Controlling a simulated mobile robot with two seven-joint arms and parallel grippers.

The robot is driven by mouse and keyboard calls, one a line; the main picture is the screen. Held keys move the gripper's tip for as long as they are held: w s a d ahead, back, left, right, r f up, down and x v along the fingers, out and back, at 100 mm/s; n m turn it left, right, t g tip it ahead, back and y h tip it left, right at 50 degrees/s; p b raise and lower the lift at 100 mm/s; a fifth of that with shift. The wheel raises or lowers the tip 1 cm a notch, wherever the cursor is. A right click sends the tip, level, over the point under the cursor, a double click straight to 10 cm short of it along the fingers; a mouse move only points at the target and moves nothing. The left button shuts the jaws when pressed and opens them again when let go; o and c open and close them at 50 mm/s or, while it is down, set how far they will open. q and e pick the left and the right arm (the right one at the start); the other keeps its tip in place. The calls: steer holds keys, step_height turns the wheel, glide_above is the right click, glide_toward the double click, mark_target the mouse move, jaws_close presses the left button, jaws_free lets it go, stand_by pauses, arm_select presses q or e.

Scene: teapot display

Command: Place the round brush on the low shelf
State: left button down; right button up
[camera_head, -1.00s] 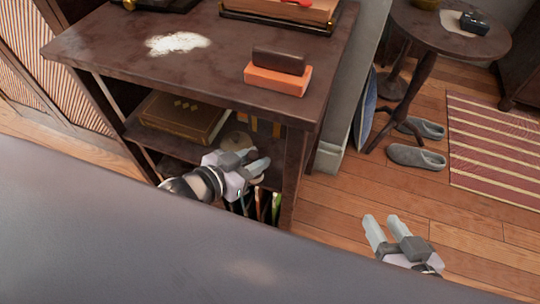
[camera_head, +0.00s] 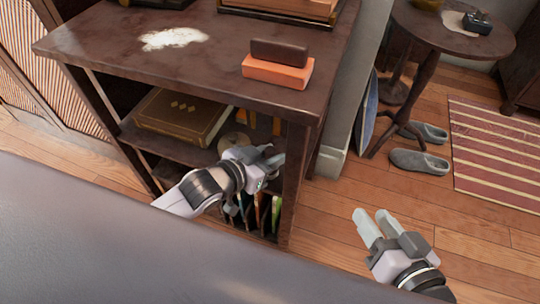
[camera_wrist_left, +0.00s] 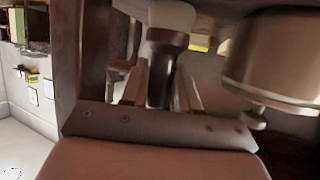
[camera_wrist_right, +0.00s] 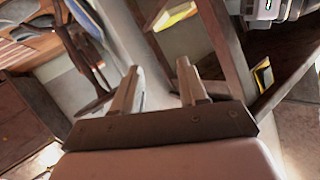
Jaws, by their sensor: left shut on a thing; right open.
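My left gripper (camera_head: 270,159) is at the front of the dark cabinet's opening, by its right post. In the left wrist view it is shut on a brush-like thing (camera_wrist_left: 168,52) with a dark handle and a pale rounded top. In the head view the held thing is mostly hidden by the gripper. The cabinet's shelf (camera_head: 171,147) lies under the top, with a brown book (camera_head: 183,118) on its left part. A tan round thing (camera_head: 234,141) sits behind my left gripper. My right gripper (camera_head: 371,216) is open and empty over the wooden floor.
The cabinet top (camera_head: 120,45) carries white powder (camera_head: 172,38) and an orange block (camera_head: 277,73) with a dark block on it. Upright coloured items (camera_head: 264,212) fill the bottom compartment. A large beige round thing (camera_wrist_left: 277,58) is close in the left wrist view. Slippers (camera_head: 419,161) lie on the floor.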

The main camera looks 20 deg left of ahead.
arm_select(q)
steer(key=shift+f, duration=0.1)
steer(key=c, duration=0.8)
jaws_free()
steer(key=shift+c, duration=0.2)
